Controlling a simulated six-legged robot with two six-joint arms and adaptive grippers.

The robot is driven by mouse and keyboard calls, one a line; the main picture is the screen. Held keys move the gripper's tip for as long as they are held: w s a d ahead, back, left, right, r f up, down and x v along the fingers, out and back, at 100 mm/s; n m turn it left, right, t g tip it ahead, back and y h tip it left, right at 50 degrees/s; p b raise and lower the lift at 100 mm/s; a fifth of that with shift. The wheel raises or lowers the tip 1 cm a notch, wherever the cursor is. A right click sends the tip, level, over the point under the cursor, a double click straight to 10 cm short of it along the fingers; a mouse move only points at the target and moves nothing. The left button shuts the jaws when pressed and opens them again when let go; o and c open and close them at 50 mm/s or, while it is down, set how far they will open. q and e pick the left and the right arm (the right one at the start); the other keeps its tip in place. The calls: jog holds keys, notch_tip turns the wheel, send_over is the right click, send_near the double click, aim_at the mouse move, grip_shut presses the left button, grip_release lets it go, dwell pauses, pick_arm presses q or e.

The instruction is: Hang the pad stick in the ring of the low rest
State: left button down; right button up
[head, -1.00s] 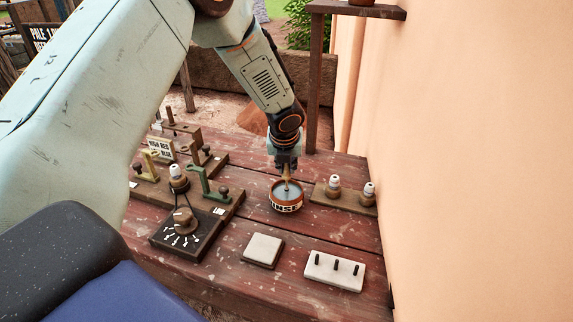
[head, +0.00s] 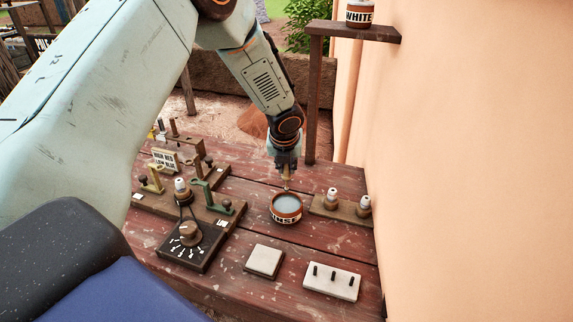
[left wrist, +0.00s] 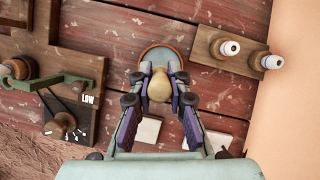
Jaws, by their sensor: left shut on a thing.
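My left gripper (head: 286,165) is shut on the pad stick (head: 286,182), holding it upright above the rinse pot (head: 287,219). The stick's lower end shows just over the pot's far rim. In the left wrist view, the stick's rounded tan end (left wrist: 160,88) sits between the fingers (left wrist: 160,100) and hides part of the pot. The low rest, a green bracket (head: 212,198), stands on a wooden base left of the pot. A LOW label (left wrist: 88,99) lies by it in the left wrist view. My right gripper is not in view.
A dark dial board (head: 187,246) lies in front of the rest. A pale square block (head: 264,261) and a pegged white block (head: 332,282) lie at the front. A WHITE pot (head: 360,14) is on the shelf.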

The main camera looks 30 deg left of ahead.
pick_arm(q)
jog(key=shift+r, duration=0.3)
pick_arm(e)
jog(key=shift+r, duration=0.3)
